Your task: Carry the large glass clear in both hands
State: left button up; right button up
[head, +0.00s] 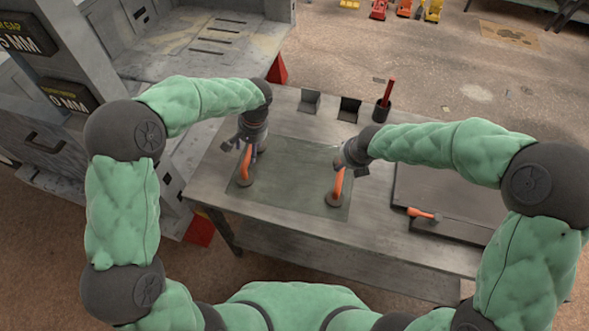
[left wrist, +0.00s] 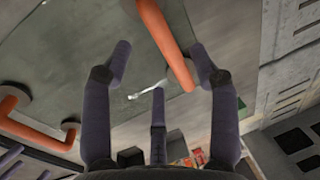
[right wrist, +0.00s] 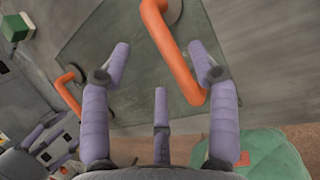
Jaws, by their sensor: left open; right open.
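The large glass (head: 292,190) is a dark, see-through pane lying flat on the grey bench. Two orange handles on round grey pads stand on it, a left handle (head: 245,166) and a right handle (head: 339,187). My left gripper (head: 246,150) is open above the left handle; in the left wrist view that handle (left wrist: 165,42) passes just beyond and between the fingertips. My right gripper (head: 345,165) is open at the right handle, which also runs between the fingertips in the right wrist view (right wrist: 172,52). Whether any finger touches a handle I cannot tell.
A small orange-handled tool (head: 423,214) lies at the right, near a dark flat panel (head: 450,195). A large grey machine frame (head: 190,50) stands close on the left.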

aim_at(249, 158)
pick_arm(q)
jog(key=f, duration=0.2)
jog(key=a+f, duration=0.1)
jog(key=f, duration=0.4)
jog(key=shift+w+a+f, duration=0.2)
jog(key=shift+a, duration=0.05)
pick_arm(e)
jog(key=x, duration=0.7)
jog(key=shift+w+f, duration=0.15)
jog(key=shift+f, duration=0.05)
pick_arm(q)
grip_shut()
pick_arm(e)
grip_shut()
pick_arm(q)
jog(key=shift+w+r, duration=0.1)
jog(key=shift+r, duration=0.1)
pick_arm(e)
jog(key=shift+w+r, duration=0.1)
jog(key=shift+r, duration=0.05)
